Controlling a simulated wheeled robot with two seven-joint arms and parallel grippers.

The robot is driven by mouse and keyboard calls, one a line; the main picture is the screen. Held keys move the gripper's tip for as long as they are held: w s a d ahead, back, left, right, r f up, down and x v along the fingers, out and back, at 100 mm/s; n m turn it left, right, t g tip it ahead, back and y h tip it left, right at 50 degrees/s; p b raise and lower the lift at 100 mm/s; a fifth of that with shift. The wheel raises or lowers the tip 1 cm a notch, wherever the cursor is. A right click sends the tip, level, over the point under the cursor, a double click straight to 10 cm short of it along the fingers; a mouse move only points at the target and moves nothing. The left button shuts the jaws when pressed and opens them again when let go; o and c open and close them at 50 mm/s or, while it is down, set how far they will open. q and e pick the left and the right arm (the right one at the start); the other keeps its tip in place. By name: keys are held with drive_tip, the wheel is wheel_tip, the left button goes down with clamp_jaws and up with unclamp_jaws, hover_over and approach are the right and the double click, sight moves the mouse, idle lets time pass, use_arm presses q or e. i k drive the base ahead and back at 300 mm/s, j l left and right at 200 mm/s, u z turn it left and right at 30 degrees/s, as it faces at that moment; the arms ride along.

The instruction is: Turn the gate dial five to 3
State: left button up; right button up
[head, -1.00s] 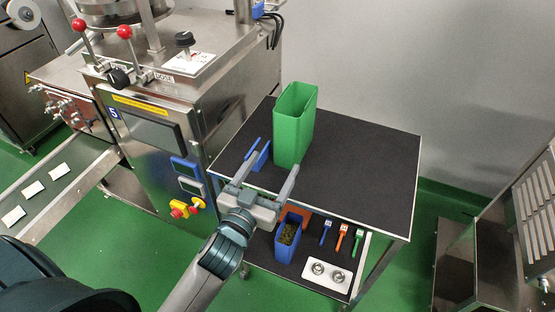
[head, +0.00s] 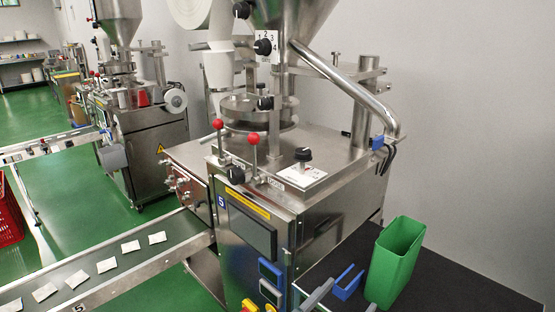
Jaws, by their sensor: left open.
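Machine 5 (head: 245,207) is a steel packer with a blue "5" label, a hopper (head: 290,18) above it and a numbered dial plate (head: 267,37) below the hopper. A black knob (head: 262,47) sits at that plate, with digits such as 2, 3 and 4 around it; its exact pointing is too small to tell. Another black knob (head: 303,155) stands on a white plate on the machine's top, and a third (head: 236,174) is on its front edge. My left gripper (head: 345,302) is open at the bottom edge, only its fingertips showing, well below the dials. My right gripper is out of view.
Two red-knobbed levers (head: 252,138) rise from the machine's front top. A green bin (head: 394,262) and a blue holder (head: 347,282) stand on the dark table (head: 450,285) at right. A conveyor (head: 120,268) with white teabags runs at left. A second packer (head: 145,130) stands behind.

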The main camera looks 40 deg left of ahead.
sight(264, 46)
drive_tip(key=u, duration=1.35)
